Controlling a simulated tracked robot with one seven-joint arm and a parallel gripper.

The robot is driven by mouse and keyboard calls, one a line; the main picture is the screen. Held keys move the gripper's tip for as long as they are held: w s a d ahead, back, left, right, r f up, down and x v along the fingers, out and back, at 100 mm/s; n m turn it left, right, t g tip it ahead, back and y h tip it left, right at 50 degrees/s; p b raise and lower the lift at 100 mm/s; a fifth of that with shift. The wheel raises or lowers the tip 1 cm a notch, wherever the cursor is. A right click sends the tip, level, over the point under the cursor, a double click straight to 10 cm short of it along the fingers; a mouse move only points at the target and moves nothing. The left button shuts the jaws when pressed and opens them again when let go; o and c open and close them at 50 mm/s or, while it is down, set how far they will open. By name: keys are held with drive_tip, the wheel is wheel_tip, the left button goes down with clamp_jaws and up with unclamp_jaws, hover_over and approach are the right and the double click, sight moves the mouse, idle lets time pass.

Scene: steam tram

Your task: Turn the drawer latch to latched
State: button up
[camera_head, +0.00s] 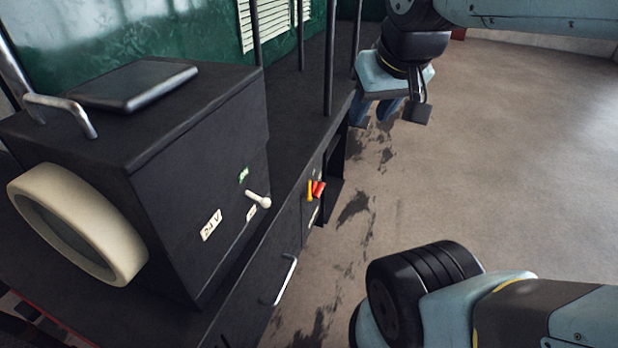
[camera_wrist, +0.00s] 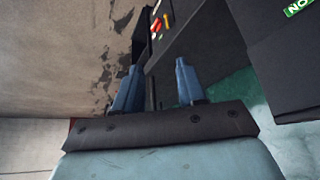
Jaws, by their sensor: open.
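A small red and yellow fitting (camera_head: 315,189), which looks like the drawer latch, sits on the dark side face below the running board, right of centre. It also shows near the top of the wrist view (camera_wrist: 156,25). Its exact setting is too small to tell. A silver bar handle (camera_head: 286,280) is on the dark front panel nearer to me. My gripper (camera_head: 377,110) hangs above and beyond the fitting, apart from it. In the wrist view its two blue fingers (camera_wrist: 158,68) are spread with nothing between them.
A black lamp box (camera_head: 200,170) with a cream ring stands on the ledge at left. A cream lever (camera_head: 258,200) sticks out of its side below a green label. Thin dark posts (camera_head: 330,60) rise near my gripper.

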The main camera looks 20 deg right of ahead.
drive_tip(key=w+d+f+m+g+y, duration=0.3)
drive_tip(key=w+f+m+g+y, duration=0.5)
drive_tip(key=w+f, duration=1)
drive_tip(key=m+t+y, duration=0.8)
drive_tip(key=m+t, duration=0.2)
drive_tip(key=m, duration=0.5)
approach(309, 190)
drive_tip(key=x, duration=0.7)
drive_tip(key=shift+w+a+r, duration=0.15)
drive_tip(key=shift+w+a, duration=0.1)
drive_tip(key=shift+w, duration=0.2)
drive_tip(key=shift+c, duration=0.2)
clamp_jaws()
